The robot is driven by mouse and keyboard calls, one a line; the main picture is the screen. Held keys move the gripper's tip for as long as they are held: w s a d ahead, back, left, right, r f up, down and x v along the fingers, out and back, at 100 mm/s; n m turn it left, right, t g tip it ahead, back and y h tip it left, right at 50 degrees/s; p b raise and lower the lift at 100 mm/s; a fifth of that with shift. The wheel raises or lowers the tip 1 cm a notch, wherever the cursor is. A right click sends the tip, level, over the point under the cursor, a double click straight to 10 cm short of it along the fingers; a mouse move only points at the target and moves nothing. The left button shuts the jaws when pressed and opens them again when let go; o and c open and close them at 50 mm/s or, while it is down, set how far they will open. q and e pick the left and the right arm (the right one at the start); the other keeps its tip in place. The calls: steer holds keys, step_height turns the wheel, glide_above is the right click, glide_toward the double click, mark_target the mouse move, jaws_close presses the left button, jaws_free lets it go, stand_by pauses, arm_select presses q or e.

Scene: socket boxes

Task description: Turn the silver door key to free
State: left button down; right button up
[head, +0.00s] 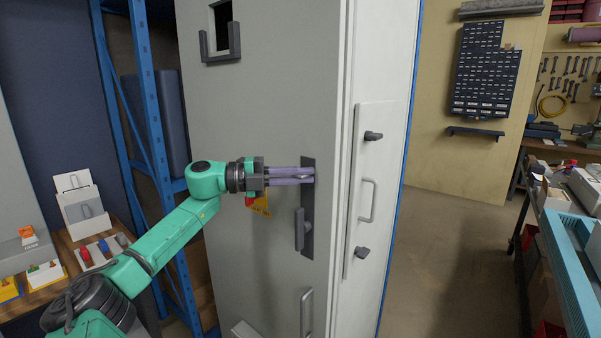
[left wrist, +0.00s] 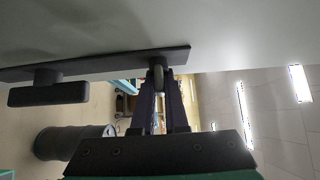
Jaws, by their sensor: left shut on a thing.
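My left gripper (head: 306,175) reaches in from the left to the upper part of a dark lock plate (head: 309,202) on a tall grey cabinet door. Its two long purple-grey fingers are shut on the door key at the plate. In the left wrist view the key (left wrist: 160,77) shows as a small greyish piece between the fingertips, close against the plate. Most of the key is hidden by the fingers, and I cannot tell its turn angle. A dark lever handle (head: 299,230) sits lower on the same plate. My right gripper is not in view.
The cabinet's side panel (head: 372,190) carries two dark knobs and a bar handle. Another handle (head: 306,312) is low on the front. A yellow tag (head: 260,207) shows behind my gripper. A blue rack (head: 150,100) stands left; open floor (head: 450,250) lies right.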

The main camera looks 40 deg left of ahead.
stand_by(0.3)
arm_select(q)
steer(key=c, duration=0.9)
jaws_free()
steer(key=shift+c, duration=0.2)
steer(key=b+v, duration=0.7)
steer(key=v, duration=0.7)
steer(key=shift+s+a+b, duration=0.2)
steer(key=shift+b, duration=0.15)
steer(key=shift+r, duration=0.1)
